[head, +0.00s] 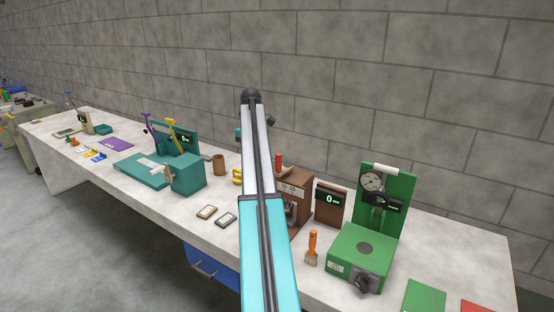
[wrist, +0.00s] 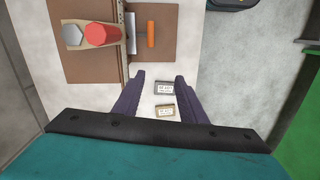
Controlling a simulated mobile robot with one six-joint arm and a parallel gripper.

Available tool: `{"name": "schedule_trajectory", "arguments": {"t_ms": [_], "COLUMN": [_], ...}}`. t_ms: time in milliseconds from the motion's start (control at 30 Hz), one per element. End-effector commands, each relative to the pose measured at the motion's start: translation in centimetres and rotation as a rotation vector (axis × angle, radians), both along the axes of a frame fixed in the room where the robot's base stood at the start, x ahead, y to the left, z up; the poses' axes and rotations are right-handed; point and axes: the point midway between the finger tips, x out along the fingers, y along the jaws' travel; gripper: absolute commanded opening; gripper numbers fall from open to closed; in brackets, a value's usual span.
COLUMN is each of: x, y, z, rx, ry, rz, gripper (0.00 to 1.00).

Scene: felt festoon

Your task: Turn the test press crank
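The brown test press (head: 297,188) stands on the bench in the head view, partly hidden behind my arm. Its upright red crank grip (head: 278,160) shows just right of the arm. In the wrist view the press (wrist: 80,64) is at the upper left, seen from above.
Two small labelled plates (wrist: 164,111) lie beneath the fingers. A brown display box (head: 330,203), an orange-handled tool (head: 312,246) and a green gauge stand (head: 360,252) are right of the press. A teal device (head: 185,172) with levers and a brown cup (head: 219,165) are left.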

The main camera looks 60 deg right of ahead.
Motion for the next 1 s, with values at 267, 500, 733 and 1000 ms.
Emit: {"name": "schedule_trajectory", "arguments": {"t_ms": [267, 500, 733, 1000], "x": [-5.5, -7.5, -7.5, -7.4], "y": [-5.9, -6.4, -6.4, -6.4], "z": [11.2, 13.4, 13.4, 12.9], "rx": [-0.051, -0.077, -0.078, -0.077], "ry": [-0.041, -0.058, -0.058, -0.058], "rz": [-0.054, -0.067, -0.067, -0.067], "gripper": [0.38, 0.38, 0.38, 0.38]}}
